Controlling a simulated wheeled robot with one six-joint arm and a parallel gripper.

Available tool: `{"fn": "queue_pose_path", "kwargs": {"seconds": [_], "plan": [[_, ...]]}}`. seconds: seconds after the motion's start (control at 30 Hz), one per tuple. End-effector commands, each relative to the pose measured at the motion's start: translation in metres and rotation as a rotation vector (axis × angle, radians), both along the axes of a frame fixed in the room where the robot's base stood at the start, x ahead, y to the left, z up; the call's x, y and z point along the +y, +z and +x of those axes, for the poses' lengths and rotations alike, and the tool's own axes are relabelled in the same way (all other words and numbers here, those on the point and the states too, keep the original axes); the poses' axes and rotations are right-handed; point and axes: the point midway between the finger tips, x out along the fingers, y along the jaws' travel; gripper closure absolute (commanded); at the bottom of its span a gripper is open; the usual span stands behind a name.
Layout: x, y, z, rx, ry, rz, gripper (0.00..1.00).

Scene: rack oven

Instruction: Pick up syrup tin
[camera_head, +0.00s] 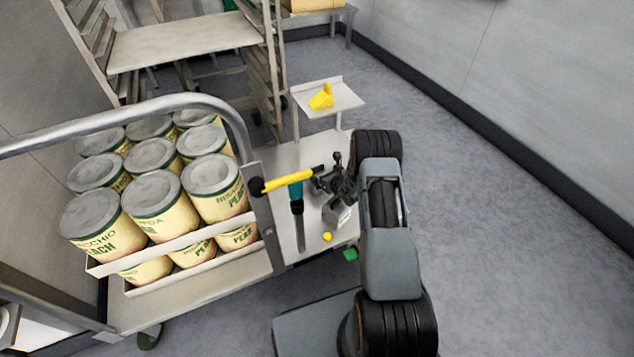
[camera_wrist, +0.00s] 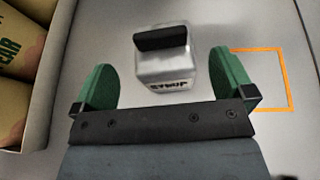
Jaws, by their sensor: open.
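The syrup tin (camera_wrist: 165,70) is a small pale grey tin with a black bar on top and dark lettering on its front, in the wrist view. It stands on a light metal deck. My gripper (camera_wrist: 163,62) is open, its two green fingers to the left and right of the tin with gaps on both sides. The tin sits toward the fingertip end, and I see no contact. In the head view the tin (camera_head: 337,216) is a small pale shape just below my dark wrist, which partly crowds it.
Several large cream cans (camera_head: 158,194) stand in a railed trolley at left. A yellow bar (camera_head: 288,180) and a teal-handled tool (camera_head: 296,194) are close to my wrist. An orange outline (camera_wrist: 291,80) marks the deck right of the tin. Floor at right is clear.

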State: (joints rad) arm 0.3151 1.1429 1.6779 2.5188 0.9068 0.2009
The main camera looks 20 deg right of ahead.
Motion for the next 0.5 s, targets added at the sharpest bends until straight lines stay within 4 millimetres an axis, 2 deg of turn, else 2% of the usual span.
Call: {"fn": "queue_pose_path", "kwargs": {"seconds": [0.3,0.5], "plan": [[0.008,-0.015,0.034,-0.002,0.003,-0.001,0.0],[0.011,-0.018,0.047,-0.001,0.001,0.0,0.0]]}}
